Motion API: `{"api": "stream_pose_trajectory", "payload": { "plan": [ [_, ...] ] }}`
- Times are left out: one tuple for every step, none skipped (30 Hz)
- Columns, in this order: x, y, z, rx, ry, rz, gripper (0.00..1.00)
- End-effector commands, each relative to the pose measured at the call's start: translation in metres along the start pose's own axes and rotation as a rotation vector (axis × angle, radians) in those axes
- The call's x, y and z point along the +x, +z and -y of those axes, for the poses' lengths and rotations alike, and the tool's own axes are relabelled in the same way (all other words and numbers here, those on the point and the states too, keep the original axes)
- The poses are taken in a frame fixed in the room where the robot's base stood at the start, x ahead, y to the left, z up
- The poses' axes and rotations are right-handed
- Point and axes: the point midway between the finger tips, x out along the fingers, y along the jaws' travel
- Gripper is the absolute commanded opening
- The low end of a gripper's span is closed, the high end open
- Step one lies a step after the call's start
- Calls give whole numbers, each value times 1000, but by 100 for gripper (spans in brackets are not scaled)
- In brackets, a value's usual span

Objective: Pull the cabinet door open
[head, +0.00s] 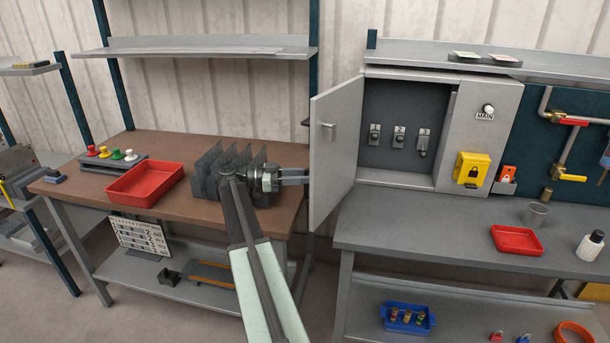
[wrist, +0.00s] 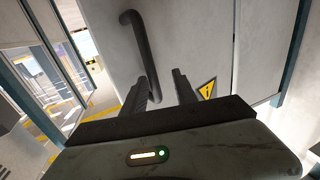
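The cabinet (head: 401,130) stands on the grey bench with its grey door (head: 340,165) swung open to the left, and its inside shows. In the head view my gripper (head: 306,176) is at the door's left edge, and its fingertips are partly hidden by the door. In the wrist view my gripper (wrist: 157,80) is open, facing a pale panel (wrist: 195,40). A dark bar handle (wrist: 140,50) on that panel runs down between the two fingers. I cannot tell whether the fingers touch it. A yellow warning triangle (wrist: 208,89) is right of the fingers.
Inside the cabinet are several numbered switches (head: 398,141). A yellow lock box (head: 471,168) is right of the opening. The bench front (head: 420,226) is clear.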

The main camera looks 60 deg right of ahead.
Motion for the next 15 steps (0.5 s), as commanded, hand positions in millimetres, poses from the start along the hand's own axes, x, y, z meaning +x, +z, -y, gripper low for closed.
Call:
{"api": "stream_pose_trajectory", "payload": {
  "plan": [
    [-5,0,1,0,-2,0,34],
    [-8,0,1,0,-2,0,34],
    [-14,0,2,0,-3,0,34],
    [-19,0,2,0,-3,0,34],
    [-24,0,2,0,-2,0,34],
    [-32,0,2,0,-3,0,34],
    [-39,0,3,0,-4,0,34],
    [-45,0,3,0,-4,0,34],
    [-54,0,3,0,-3,-1,34],
    [-60,0,4,0,-3,-1,34],
    [-65,0,4,0,-3,-1,34],
    [-71,0,4,0,-3,-1,34],
    [-74,0,3,0,-2,-1,34],
    [-76,0,3,0,-1,-1,34],
    [-78,0,3,0,0,-1,34]
  ]
}}
